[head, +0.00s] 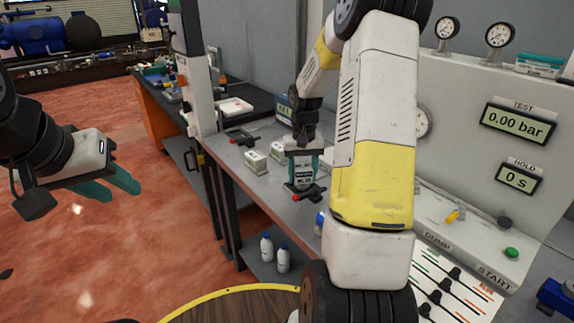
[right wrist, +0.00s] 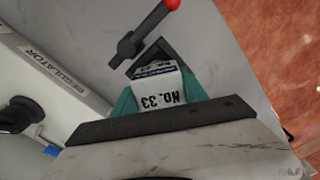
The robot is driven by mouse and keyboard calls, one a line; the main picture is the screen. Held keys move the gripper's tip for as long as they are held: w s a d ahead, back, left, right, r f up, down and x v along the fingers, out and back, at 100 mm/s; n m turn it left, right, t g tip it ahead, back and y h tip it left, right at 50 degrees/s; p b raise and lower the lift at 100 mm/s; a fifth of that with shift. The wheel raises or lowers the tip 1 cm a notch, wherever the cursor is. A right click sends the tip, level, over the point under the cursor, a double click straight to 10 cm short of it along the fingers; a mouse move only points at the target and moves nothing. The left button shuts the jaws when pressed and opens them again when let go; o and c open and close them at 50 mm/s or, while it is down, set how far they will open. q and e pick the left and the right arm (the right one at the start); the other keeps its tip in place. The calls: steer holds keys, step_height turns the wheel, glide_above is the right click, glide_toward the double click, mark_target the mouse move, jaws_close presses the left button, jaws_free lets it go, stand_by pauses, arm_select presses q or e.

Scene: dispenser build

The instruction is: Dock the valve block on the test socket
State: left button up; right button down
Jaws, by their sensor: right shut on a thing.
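The valve block (head: 302,175), white with a dark-topped face and the mark NO. 33, sits between the teal fingers of my right gripper (head: 304,164). It also shows in the right wrist view (right wrist: 158,93), where the right gripper (right wrist: 165,104) has a finger on each side of it. A dark fixture with a red-tipped lever (head: 312,194) is right at the block's lower end. I cannot tell whether the block touches it or is seated, nor whether this fixture is the test socket. My left gripper (head: 117,186) is open and empty, off the bench at left.
Two other pale blocks (head: 255,161) stand on the grey bench left of my right gripper. Another red-levered dark fixture (head: 242,138) lies behind them. The test panel (head: 510,75) with gauges and displays stands at right. White bottles (head: 283,259) stand on the shelf below.

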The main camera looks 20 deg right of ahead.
mark_target(303, 166)
steer(key=shift+f, duration=0.3)
steer(key=c, duration=0.9)
jaws_free()
steer(key=shift+r, duration=5.5)
steer(key=s+a+r+n+t, duration=0.1)
steer(key=s+a+r+t, duration=0.2)
steer(key=s+a+r, duration=0.5)
steer(key=s+a+r+t, duration=0.1)
steer(key=s, duration=0.4)
steer(key=s+a+r+n+t+y, duration=0.1)
steer(key=s+a, duration=0.1)
steer(key=s, duration=0.3)
steer(key=s+a+r+t+y, duration=0.1)
steer(key=s, duration=0.4)
steer(key=shift+a+n, duration=0.4)
